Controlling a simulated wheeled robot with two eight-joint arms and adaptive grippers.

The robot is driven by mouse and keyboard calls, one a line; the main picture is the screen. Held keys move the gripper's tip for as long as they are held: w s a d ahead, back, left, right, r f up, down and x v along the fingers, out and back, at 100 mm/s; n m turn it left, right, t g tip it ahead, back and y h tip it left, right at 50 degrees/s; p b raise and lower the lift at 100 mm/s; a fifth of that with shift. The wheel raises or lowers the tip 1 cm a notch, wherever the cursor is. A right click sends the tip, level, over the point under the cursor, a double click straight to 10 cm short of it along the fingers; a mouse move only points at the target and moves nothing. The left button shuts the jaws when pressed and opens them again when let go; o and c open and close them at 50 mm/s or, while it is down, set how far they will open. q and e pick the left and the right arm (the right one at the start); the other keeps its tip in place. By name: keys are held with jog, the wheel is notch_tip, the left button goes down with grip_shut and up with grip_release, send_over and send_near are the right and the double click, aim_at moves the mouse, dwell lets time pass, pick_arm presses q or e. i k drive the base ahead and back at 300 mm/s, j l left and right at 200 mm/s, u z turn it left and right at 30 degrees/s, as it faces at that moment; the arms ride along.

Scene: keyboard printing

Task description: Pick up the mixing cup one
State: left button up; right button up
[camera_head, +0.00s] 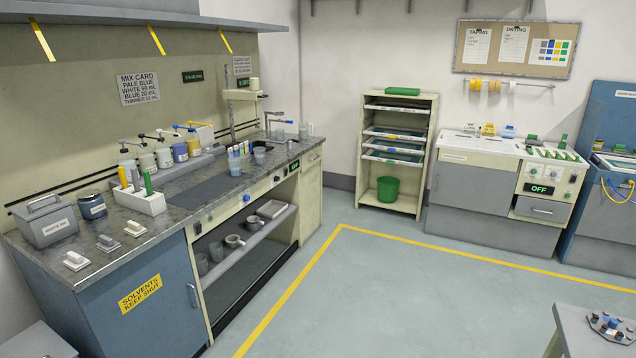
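Several cups are in view, and no label shows which one is mixing cup one. Under the counter, a clear cup (202,264) and a second clear cup (216,251) stand upright on the open shelf. Two pale mugs, a nearer mug (234,241) and a farther mug (253,224), stand to their right. On the counter, a clear bluish cup (259,153) stands near the sink, and another bluish cup (235,168) stands in front of small bottles. Neither of my grippers is in view.
The counter (150,228) also carries a grey box (47,222), a white tool holder (144,203) and several bottles. A tray (271,209) lies on the shelf (232,262). The floor (350,290) in front is clear. A grey table corner (585,335) shows at lower right.

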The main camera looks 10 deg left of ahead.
aim_at(260, 152)
jog(key=i+u, duration=0.35)
jog(key=i, duration=1.9)
